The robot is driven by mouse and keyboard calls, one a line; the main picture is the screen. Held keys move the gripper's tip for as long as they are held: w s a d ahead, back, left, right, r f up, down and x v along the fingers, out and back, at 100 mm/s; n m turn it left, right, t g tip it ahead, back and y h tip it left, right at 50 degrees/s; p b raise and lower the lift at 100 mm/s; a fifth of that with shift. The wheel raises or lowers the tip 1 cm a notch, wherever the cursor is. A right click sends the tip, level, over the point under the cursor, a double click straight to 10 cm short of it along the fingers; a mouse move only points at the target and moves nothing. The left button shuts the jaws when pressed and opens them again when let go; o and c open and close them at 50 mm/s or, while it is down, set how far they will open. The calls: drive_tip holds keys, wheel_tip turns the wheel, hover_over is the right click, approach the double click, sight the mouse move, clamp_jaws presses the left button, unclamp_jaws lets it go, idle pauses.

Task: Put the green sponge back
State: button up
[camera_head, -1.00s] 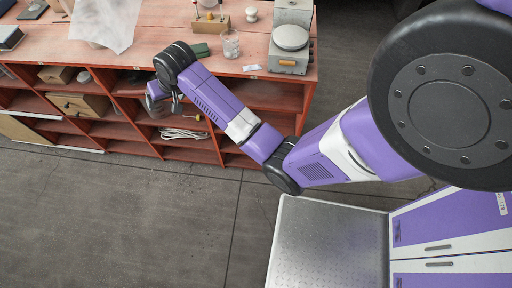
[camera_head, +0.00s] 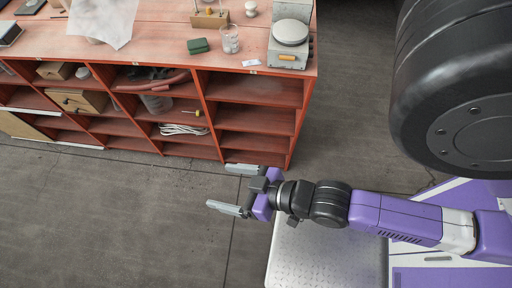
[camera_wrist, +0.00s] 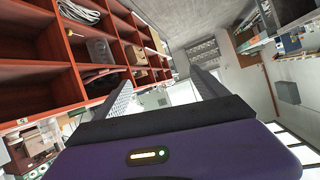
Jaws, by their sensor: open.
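The green sponge (camera_head: 198,46) lies on the red wooden top of the shelf unit, just left of a clear glass. My gripper (camera_head: 234,188) is open and empty. It is out over the floor in front of the shelf unit, well below and in front of the sponge, with its fingers pointing left. In the wrist view my gripper (camera_wrist: 160,90) shows its two fingers spread apart with nothing between them. I cannot make out the sponge in the wrist view.
The shelf unit (camera_head: 258,121) has several open compartments; one holds a white cable (camera_head: 184,130). On its top stand the glass (camera_head: 230,39), a scale (camera_head: 289,38), a wooden holder (camera_head: 210,19) and a white sheet (camera_head: 103,20). The floor (camera_head: 120,220) at left is clear.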

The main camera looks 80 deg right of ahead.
drive_tip(key=s+r+n+t+y, duration=0.1)
drive_tip(key=s+r+n+t, duration=0.1)
drive_tip(key=s+r, duration=0.5)
wheel_tip(320, 180, up, 3)
drive_tip(key=shift+a+n, duration=0.35)
drive_tip(key=shift+n, duration=0.15)
